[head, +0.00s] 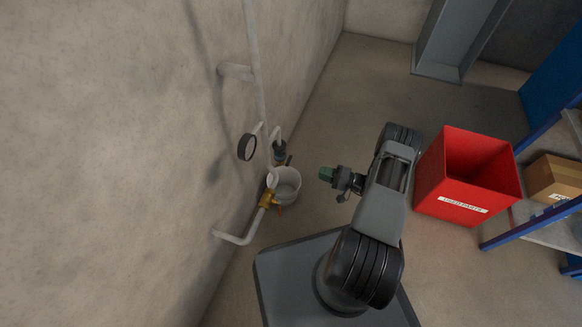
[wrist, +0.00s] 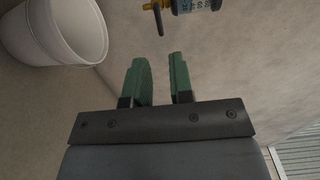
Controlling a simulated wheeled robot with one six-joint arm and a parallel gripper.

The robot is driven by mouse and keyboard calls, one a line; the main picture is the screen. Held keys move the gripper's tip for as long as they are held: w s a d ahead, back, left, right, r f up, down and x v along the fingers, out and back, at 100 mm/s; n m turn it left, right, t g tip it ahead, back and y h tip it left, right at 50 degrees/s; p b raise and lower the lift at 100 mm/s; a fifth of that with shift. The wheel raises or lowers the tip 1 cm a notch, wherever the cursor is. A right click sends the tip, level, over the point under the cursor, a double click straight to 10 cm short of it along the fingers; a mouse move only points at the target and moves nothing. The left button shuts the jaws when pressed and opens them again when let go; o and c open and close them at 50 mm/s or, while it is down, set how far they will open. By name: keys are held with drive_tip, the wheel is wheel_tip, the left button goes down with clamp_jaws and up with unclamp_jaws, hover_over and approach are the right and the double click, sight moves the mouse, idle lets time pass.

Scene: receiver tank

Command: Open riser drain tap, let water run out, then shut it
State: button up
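In the head view, a brass valve (head: 267,198) with a small orange part sits on the white pipe low by the wall. Behind it a dark cylindrical fitting (head: 279,150) hangs from the pipework. In the wrist view, a dark body with white markings (wrist: 197,5), a brass piece (wrist: 153,5) and a dark lever (wrist: 158,19) show at the top edge. I cannot tell which is the drain tap; no running water shows. A white bucket (head: 287,187) stands near the valve, also in the wrist view (wrist: 60,30). My gripper (head: 325,174) is open and empty, right of the bucket.
A round gauge (head: 247,147) stands out from the wall beside the riser pipe (head: 253,60). A red bin (head: 465,180) stands right of my arm, with blue shelving and a cardboard box (head: 556,179) beyond. Floor between bucket and gripper is clear.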

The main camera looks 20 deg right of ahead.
sight(289, 161)
drive_tip(key=b+x, duration=0.3)
drive_tip(key=x, duration=1)
drive_tip(key=shift+w+a+f, duration=0.2)
drive_tip(key=shift+w+f, duration=0.05)
drive_tip(key=shift+f, duration=0.15)
clamp_jaws()
